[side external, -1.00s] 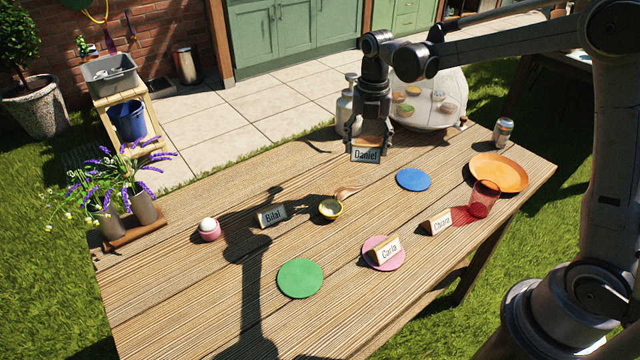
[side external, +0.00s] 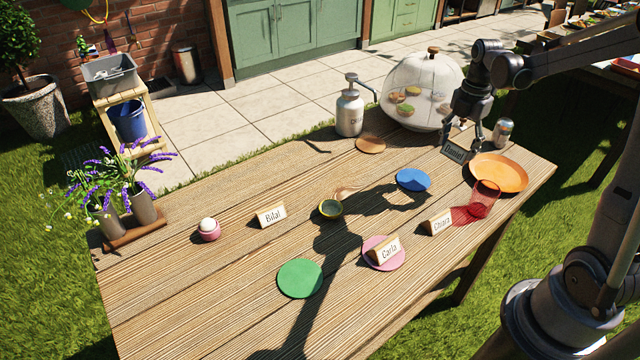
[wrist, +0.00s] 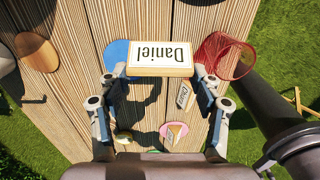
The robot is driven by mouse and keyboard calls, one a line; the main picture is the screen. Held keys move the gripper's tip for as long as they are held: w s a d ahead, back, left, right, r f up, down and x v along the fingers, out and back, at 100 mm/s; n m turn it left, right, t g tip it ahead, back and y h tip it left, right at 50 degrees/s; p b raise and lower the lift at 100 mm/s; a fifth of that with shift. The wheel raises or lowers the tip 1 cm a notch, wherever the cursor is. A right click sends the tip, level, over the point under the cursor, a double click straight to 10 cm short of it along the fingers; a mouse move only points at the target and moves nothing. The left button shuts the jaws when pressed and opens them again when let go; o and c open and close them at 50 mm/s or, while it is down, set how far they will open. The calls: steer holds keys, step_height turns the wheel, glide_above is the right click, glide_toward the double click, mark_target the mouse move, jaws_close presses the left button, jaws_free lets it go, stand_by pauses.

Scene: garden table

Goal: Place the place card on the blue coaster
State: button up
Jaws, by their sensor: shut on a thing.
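The place card reading "Daniel" (wrist: 160,57) is held between the fingers of my gripper (side external: 473,137), above the table. It also shows, dark and tilted, in the side view (side external: 455,152). The blue coaster (side external: 413,179) lies flat and bare on the table, to the left of and nearer than the held card in the side view. In the wrist view, the blue coaster (wrist: 117,52) is partly hidden behind the card.
An orange plate (side external: 505,170) and a red tumbler (side external: 484,199) are right of the blue coaster. Cards "Chiara" (side external: 437,222), "Carla" (side external: 385,250) and "Bilal" (side external: 270,214) stand on the table. A mesh-like dome (side external: 422,85) and can (side external: 503,132) stand near my gripper.

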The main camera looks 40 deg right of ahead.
steer(key=w+a+f, duration=0.1)
steer(key=w, duration=0.1)
steer(key=w+a+f, duration=0.4)
steer(key=w, duration=0.1)
steer(key=shift+a+f, duration=0.15)
steer(key=shift+f, duration=1.95)
steer(key=shift+f, duration=0.15)
steer(key=o, duration=1)
steer(key=shift+o, duration=0.2)
